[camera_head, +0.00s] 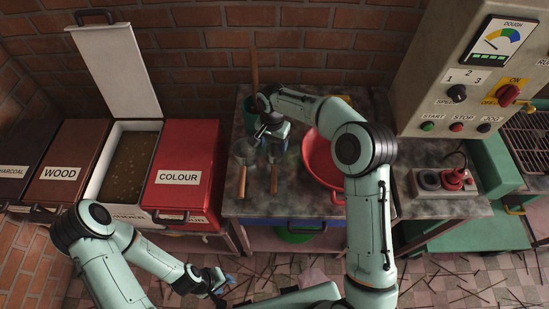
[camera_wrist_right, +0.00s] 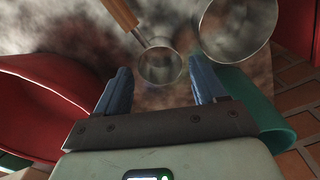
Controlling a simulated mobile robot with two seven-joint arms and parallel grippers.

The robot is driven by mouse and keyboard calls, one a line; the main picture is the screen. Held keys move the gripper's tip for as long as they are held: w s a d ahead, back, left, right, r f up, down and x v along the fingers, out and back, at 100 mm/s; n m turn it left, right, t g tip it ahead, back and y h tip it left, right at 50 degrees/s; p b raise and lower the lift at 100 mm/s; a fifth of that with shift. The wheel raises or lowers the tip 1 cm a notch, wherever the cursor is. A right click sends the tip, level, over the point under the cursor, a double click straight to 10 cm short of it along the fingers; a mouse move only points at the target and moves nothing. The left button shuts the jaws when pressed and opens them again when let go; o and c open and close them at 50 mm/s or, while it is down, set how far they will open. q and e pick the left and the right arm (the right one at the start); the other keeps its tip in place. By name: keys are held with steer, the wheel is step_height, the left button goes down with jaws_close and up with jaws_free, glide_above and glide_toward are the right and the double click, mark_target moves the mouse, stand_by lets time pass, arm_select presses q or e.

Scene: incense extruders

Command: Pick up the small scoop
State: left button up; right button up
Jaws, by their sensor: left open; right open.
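The small scoop has a wooden handle (camera_head: 273,180) and a round metal bowl (camera_wrist_right: 160,66). It lies on the dark mottled worktop (camera_head: 300,204), its bowl partly hidden by my right gripper in the head view. My right gripper (camera_wrist_right: 162,88) is open above it, pointing down. In the right wrist view the bowl shows between and just beyond the blue fingertips, apart from them. A larger scoop (camera_head: 244,150) lies beside it, to the left in the head view; it also shows in the wrist view (camera_wrist_right: 238,28). My left gripper (camera_head: 219,284) is open and empty, low in front of the worktop.
A red basin (camera_head: 317,160) stands right of the scoops. A green container (camera_head: 249,112) stands behind them, close to my right gripper in the wrist view (camera_wrist_right: 262,110). Left are the red COLOUR bin (camera_head: 180,178) and an open white bin (camera_head: 100,185). A control panel (camera_head: 440,100) is right.

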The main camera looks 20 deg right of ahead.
mark_target(273, 153)
steer(key=f, duration=0.4)
steer(key=shift+s+a+f, duration=0.1)
steer(key=shift+s, duration=0.3)
steer(key=shift+w+f, duration=0.1)
steer(key=shift+f, duration=0.4)
steer(key=c, duration=0.8)
arm_select(q)
steer(key=shift+w+r, duration=0.1)
arm_select(e)
steer(key=shift+r, duration=0.1)
arm_select(q)
steer(key=shift+w+r+p, duration=0.85)
steer(key=shift+w+r, duration=0.2)
steer(key=shift+w, duration=0.05)
arm_select(e)
step_height(273, 153, up, 20)
